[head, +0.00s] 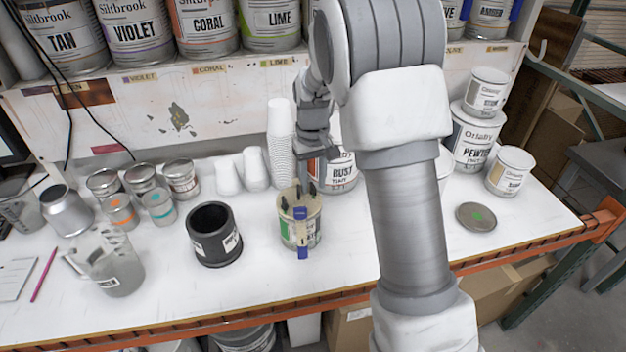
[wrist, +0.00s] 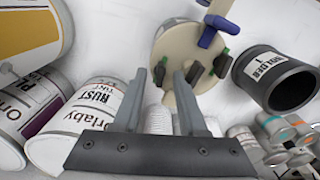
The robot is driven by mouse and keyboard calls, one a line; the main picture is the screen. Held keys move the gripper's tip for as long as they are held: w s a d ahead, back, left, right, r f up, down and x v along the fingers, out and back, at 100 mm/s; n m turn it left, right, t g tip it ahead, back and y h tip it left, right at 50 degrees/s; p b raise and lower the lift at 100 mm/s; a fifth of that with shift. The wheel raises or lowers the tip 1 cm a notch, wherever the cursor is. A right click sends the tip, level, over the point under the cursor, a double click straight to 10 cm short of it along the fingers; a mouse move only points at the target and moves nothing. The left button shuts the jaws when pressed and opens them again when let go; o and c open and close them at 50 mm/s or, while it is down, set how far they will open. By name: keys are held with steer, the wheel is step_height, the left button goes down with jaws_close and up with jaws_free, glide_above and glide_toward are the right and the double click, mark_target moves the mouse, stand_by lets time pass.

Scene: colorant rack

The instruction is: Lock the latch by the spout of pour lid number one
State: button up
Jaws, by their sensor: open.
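A can (head: 301,232) with a beige pour lid (head: 299,203) stands on the bench near the middle in the head view. Dark upright latches stand on the lid. In the wrist view the lid (wrist: 172,47) fills the top middle, with the blue spout part (wrist: 211,37) at its upper right and dark latches with green bits (wrist: 221,63) around it. I cannot tell whether the latch by the spout is locked. My gripper (head: 316,166) is open and empty just above the lid; its fingers (wrist: 161,80) reach toward the lid's near edge.
A black labelled cylinder (head: 214,234) stands left of the can. Stacked white cups (head: 280,145) and a RUST can (head: 338,170) stand close behind. Small tins and a beaker (head: 107,262) are at left. The bench front by the can is clear.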

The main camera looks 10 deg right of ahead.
jaws_close()
stand_by(0.4)
steer(key=shift+m, duration=0.8)
jaws_free()
steer(key=shift+r, duration=0.1)
